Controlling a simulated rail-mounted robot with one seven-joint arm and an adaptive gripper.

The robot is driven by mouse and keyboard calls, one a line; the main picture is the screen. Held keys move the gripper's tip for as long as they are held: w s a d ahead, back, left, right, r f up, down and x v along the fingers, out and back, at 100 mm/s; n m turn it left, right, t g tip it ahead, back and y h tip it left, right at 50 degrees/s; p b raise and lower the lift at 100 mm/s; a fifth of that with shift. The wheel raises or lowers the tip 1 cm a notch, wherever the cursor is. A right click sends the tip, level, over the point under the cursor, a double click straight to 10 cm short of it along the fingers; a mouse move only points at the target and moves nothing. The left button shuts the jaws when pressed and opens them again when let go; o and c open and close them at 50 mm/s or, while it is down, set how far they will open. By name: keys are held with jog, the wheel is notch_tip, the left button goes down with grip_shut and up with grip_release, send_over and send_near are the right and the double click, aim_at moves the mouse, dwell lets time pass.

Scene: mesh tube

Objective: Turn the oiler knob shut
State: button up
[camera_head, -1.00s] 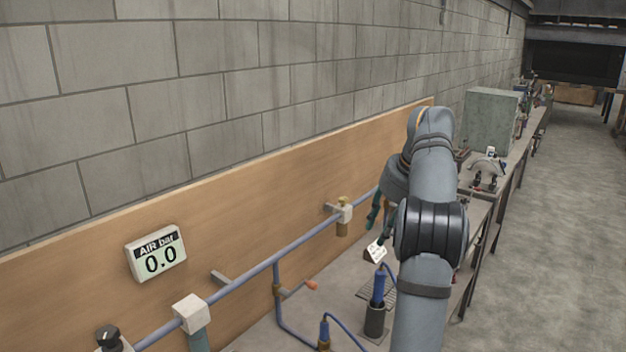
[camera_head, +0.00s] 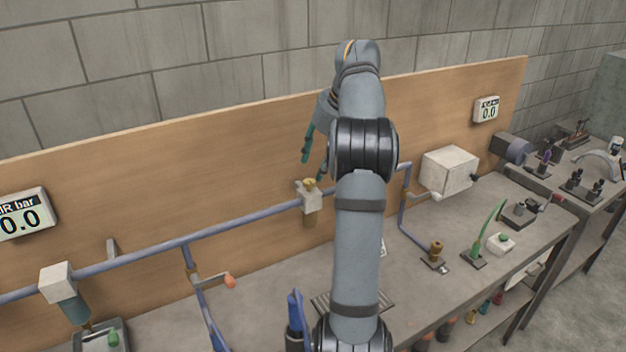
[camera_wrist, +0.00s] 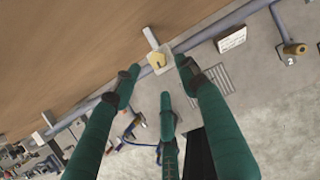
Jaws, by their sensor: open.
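The oiler (camera_head: 311,203) is a white block with a brass-yellow knob (camera_head: 310,184) on top and a brass bowl below, set in the blue pipe along the wooden board. In the wrist view the knob (camera_wrist: 157,61) shows from above on its pale block, just beyond the fingertips. My gripper (camera_head: 313,154) has dark green fingers and hangs above the oiler, partly hidden behind my arm. In the wrist view my gripper (camera_wrist: 158,84) is open and empty, its fingers spread around the line to the knob, with no contact visible.
The blue pipe (camera_head: 235,228) runs along the wooden board (camera_head: 200,150). A lever valve with an orange tip (camera_head: 230,282) sits on a branch at left. A white box (camera_head: 449,170) stands right. Open air lies above the pipe.

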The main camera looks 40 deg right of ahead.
aim_at(309, 181)
jog(key=x, duration=0.5)
jog(key=shift+w+a+f, duration=0.2)
jog(key=shift+a+f, duration=0.05)
jog(key=shift+a, duration=0.1)
jog(key=shift+w+d+f, duration=0.15)
jog(key=shift+w+f, duration=0.05)
jog(key=shift+f, duration=0.25)
jog(key=shift+c, duration=1.1)
jog(key=shift+r, duration=0.1)
jog(key=c, duration=0.8)
grip_shut()
